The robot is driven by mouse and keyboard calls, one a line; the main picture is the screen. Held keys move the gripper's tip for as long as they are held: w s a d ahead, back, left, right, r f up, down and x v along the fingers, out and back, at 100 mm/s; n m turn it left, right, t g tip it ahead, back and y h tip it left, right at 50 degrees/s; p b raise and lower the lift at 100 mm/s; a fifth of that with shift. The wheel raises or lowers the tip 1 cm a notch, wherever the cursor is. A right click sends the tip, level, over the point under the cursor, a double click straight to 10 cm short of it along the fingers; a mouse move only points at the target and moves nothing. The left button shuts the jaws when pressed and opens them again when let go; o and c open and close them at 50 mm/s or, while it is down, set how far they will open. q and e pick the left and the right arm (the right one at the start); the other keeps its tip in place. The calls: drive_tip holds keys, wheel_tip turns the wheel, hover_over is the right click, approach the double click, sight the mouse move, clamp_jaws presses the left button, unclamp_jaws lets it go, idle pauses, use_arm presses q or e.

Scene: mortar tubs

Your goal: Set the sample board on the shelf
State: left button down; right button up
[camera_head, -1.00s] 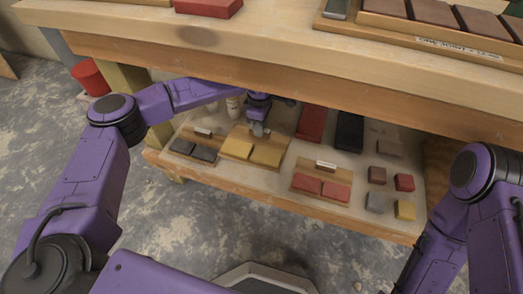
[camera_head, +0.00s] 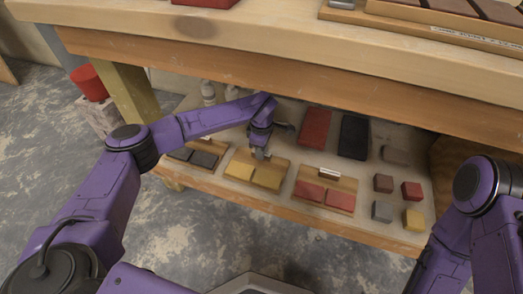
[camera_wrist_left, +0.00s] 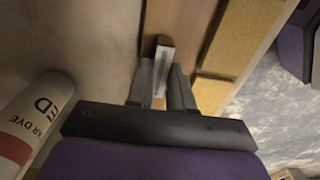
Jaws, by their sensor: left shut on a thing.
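The sample board (camera_head: 254,178), a wooden board with two yellow tiles, is at the lower shelf (camera_head: 290,212), between a board with dark tiles (camera_head: 200,158) and one with red tiles (camera_head: 325,195). My left gripper (camera_head: 261,153) reaches in under the worktop and is shut at the board's back edge. In the left wrist view my left gripper (camera_wrist_left: 161,88) is closed on a pale upright tab (camera_wrist_left: 162,62) of the board, with the yellow tiles (camera_wrist_left: 240,38) to its right. I cannot tell whether the board's underside touches the shelf. My right gripper is out of view.
A red block (camera_head: 314,127) and a black block (camera_head: 353,137) lie behind and right. Several small blocks sit at the shelf's right. A bottle with dye lettering (camera_wrist_left: 30,122) is close to my left gripper. The worktop edge (camera_head: 270,60) overhangs the shelf.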

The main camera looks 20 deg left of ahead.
use_arm(q)
drive_tip(key=c, duration=1)
unclamp_jaws()
drive_tip(key=shift+f, duration=0.1)
wheel_tip(320, 180, up, 8)
drive_tip(key=p, duration=0.3)
drive_tip(key=shift+f, duration=0.1)
drive_tip(key=shift+f, duration=0.1)
